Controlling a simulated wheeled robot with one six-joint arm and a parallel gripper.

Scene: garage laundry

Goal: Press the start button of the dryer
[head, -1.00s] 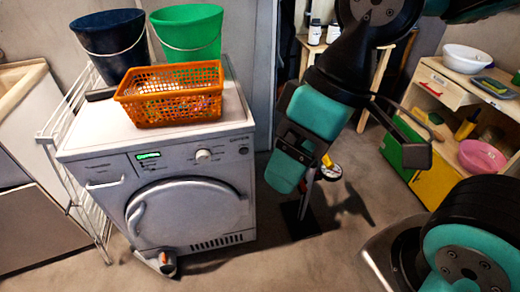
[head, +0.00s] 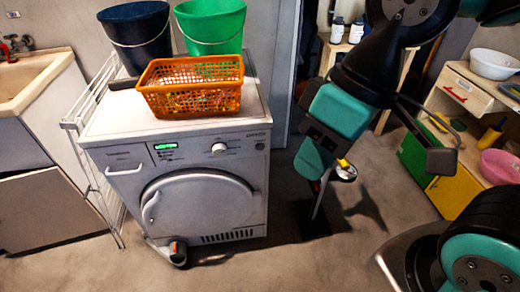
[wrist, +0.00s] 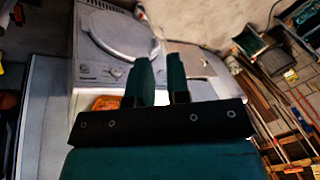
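The dryer (head: 190,180) is a white front-loader with a round door on its front. Its top panel has a green-lit display (head: 166,146), a round knob (head: 219,149) and a small dark round button (head: 260,146) at the right end. I cannot read which control is the start button. My gripper (wrist: 160,62) shows two green fingers with a gap between them and nothing held. In the head view my arm hangs right of the dryer, apart from it; the fingertips are not clear there. The wrist view shows a grey machine front (wrist: 120,30) beyond the fingers, likely the dryer.
An orange basket (head: 192,92), a blue bucket (head: 137,38) and a green bucket (head: 211,26) stand on the dryer. A white drying rack (head: 100,185) is at its left. A low shelf (head: 445,85) stands at the right.

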